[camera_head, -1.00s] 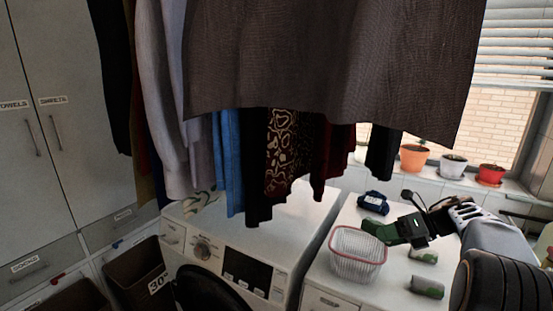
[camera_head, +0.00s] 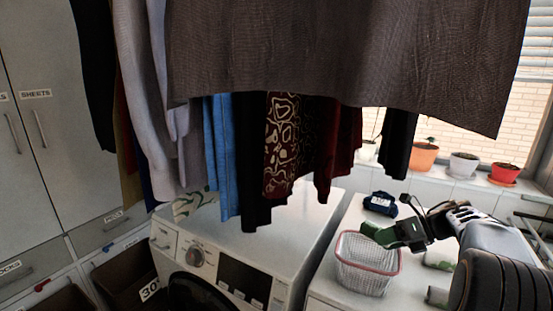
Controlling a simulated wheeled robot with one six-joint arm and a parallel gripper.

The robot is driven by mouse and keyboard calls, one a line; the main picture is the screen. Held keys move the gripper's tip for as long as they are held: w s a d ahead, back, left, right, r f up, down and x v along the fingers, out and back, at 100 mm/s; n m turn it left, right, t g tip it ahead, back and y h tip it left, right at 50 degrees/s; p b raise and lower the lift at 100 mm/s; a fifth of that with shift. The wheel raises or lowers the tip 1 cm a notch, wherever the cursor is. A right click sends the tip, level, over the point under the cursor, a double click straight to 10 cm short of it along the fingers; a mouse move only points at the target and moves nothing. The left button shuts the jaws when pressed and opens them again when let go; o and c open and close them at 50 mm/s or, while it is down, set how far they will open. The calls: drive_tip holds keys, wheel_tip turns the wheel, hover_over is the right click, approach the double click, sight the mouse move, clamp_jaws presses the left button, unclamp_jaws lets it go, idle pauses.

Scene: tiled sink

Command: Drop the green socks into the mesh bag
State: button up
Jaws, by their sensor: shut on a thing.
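The mesh bag (camera_head: 366,273) is a pale, open-topped container with a red rim, standing on the white surface at lower right. My gripper (camera_head: 390,236) is shut on a pair of green socks (camera_head: 374,234), held at the bag's right rim, partly over its opening. The exact height above the rim is hard to tell. Another rolled green pair (camera_head: 440,260) lies right of the bag, partly hidden by my arm. A further green roll (camera_head: 436,296) lies nearer, also partly covered. The inside of the bag is mostly hidden.
A dark blue bundle (camera_head: 380,203) lies behind the bag. Hanging clothes (camera_head: 340,55) fill the upper middle. A washing machine (camera_head: 235,245) stands to the left. Plant pots (camera_head: 424,157) line the windowsill. The white top left of the bag is clear.

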drive_tip(key=shift+f, duration=0.55)
drive_tip(key=o, duration=1.1)
drive_tip(key=shift+d+r, duration=0.1)
drive_tip(key=v, duration=1.3)
drive_tip(key=shift+s+d+r+b, duration=0.1)
drive_tip(key=shift+s+d+b, duration=0.1)
drive_tip(key=shift+b, duration=0.2)
